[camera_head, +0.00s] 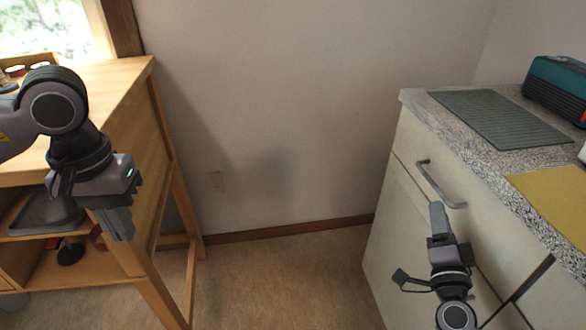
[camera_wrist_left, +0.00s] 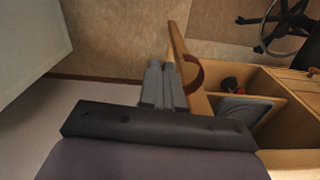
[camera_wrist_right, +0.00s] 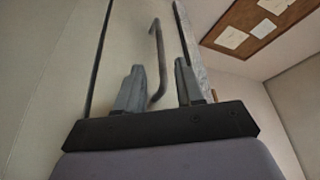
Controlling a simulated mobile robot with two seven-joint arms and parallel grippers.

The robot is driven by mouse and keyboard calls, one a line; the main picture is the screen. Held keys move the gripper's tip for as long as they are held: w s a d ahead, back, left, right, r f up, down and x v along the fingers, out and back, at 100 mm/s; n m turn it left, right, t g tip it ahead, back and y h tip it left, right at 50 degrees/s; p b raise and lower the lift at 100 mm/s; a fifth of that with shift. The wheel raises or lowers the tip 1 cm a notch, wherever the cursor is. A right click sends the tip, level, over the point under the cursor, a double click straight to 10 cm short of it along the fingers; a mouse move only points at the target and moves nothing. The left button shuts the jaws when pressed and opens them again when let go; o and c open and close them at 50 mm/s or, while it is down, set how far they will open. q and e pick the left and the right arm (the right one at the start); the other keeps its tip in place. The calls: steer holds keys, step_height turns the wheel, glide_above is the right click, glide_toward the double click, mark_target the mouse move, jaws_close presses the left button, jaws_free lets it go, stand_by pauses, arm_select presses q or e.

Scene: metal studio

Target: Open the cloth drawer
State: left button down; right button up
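The cream drawer front (camera_head: 410,142) is at the top of the cabinet on the right and looks flush with it. Its grey bar handle (camera_head: 432,186) runs along the front, and the handle shows in the right wrist view (camera_wrist_right: 158,62). My right gripper (camera_head: 438,210) is in front of the drawer, near the handle. Its fingers (camera_wrist_right: 158,80) are apart with nothing held, and the handle appears between them, beyond the tips; I see no contact. My left gripper (camera_head: 120,228) points down beside the wooden bench, its fingers together (camera_wrist_left: 162,72) and empty. No cloth is visible.
A speckled countertop (camera_head: 474,151) bears a grey ribbed mat (camera_head: 490,115), a yellow cloth-like sheet (camera_head: 555,195) and a teal appliance (camera_head: 558,85). The wooden bench (camera_head: 115,100) with open shelves is at left. The floor (camera_head: 290,280) between is clear.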

steer(key=shift+x, duration=3.4)
jaws_close()
